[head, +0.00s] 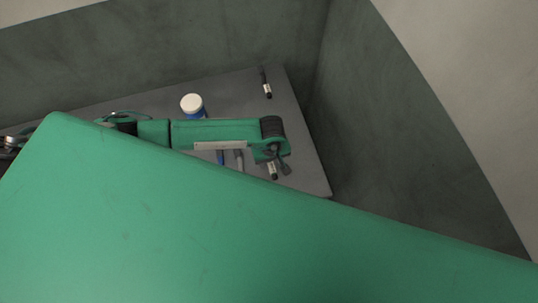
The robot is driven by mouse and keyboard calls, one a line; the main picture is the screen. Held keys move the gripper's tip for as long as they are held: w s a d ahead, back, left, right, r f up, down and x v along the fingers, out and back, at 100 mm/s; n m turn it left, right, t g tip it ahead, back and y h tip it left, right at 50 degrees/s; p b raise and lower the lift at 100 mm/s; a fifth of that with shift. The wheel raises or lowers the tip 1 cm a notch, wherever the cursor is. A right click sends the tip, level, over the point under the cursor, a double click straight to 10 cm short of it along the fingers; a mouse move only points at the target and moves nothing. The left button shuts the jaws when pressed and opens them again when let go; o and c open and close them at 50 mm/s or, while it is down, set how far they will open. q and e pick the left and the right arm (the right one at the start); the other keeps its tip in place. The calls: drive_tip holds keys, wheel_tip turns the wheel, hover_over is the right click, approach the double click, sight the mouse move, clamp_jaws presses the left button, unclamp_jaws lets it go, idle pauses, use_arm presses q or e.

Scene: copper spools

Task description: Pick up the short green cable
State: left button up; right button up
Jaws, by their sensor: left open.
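My left arm reaches in from the left over a dark grey table. My left gripper (280,164), small and dark, is at the end of the green arm near the table's right side. It is open, with nothing clearly held between its fingers. A thin green curved strand (124,113) shows at the left behind my arm; I cannot tell whether it is the short green cable. No other cable can be made out. My right gripper is not in view. A large green surface fills the foreground and hides the near part of the table.
The grey table (232,97) stands against dark green walls. A blue jar with a white lid (192,103) stands behind my arm. A dark pen-like item with a white band (266,83) lies near the back right corner.

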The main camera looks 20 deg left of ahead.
use_arm(q)
drive_tip(key=shift+f, duration=0.35)
drive_tip(key=shift+c, duration=0.3)
clamp_jaws()
drive_tip(key=shift+r, duration=0.15)
